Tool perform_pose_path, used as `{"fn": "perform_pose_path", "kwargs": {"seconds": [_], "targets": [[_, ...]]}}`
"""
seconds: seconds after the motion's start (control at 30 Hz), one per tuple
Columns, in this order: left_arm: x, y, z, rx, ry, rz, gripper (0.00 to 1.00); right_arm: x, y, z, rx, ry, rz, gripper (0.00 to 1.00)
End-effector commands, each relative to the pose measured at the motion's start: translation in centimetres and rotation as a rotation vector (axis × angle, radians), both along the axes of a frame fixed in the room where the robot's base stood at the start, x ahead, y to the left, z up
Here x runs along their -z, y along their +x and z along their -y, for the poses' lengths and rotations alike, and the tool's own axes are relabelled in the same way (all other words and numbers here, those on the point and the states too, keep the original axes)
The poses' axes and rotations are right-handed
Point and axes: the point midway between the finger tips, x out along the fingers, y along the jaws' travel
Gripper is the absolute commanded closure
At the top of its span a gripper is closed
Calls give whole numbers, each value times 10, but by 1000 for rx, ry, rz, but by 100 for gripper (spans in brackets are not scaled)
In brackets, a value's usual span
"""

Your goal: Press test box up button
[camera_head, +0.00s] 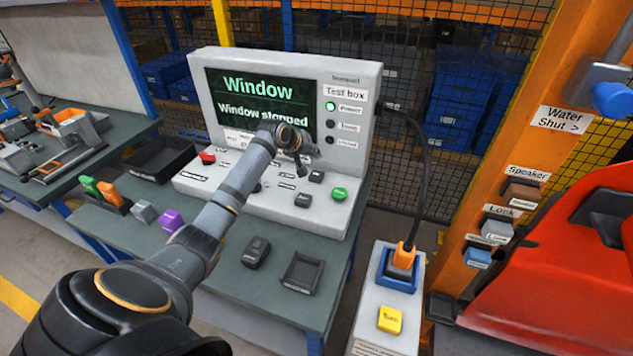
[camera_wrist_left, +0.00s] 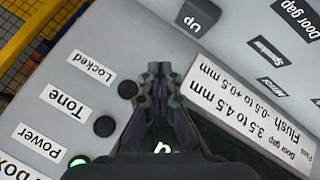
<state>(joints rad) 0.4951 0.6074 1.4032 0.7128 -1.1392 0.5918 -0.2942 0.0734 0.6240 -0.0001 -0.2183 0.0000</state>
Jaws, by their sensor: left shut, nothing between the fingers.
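The test box (camera_head: 364,90) stands on a green-topped bench, its lit screen (camera_head: 225,105) reading "Window" and "Window stopped". In the left wrist view the dark up button (camera_wrist_left: 199,16) is at the top, its "Up" text inverted. My left gripper (camera_head: 305,163) is shut and empty over the test box, in front of the screen's lower right. Its fingertips also show in the left wrist view (camera_wrist_left: 159,70), below the up button in the picture and apart from it. In the head view I cannot tell which key is the up button; the gripper covers part of the panel. My right gripper is out of view.
The panel carries a red button (camera_head: 207,157) and a green button (camera_head: 339,194). A dark handheld device (camera_head: 256,253) and a small tray (camera_head: 302,272) lie in front. A post with a yellow button (camera_head: 390,319) and a red door (camera_head: 560,270) stand right.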

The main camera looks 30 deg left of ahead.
Motion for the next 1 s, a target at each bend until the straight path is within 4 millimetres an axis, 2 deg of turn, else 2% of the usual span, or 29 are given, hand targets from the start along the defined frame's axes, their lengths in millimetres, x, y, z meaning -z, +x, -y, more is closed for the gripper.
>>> {"fn": "perform_pose_path", "kwargs": {"seconds": [0.03, 0.17, 0.43, 1.0], "targets": [[15, 0, 0, -1, 0, 1, 100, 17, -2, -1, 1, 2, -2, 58], [31, 0, 0, 0, 0, 1, 100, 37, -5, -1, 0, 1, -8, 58], [48, 0, 0, -1, -1, 0, 100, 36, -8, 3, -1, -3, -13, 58], [49, 0, 0, 0, 0, 0, 100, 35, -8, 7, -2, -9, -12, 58]]}}
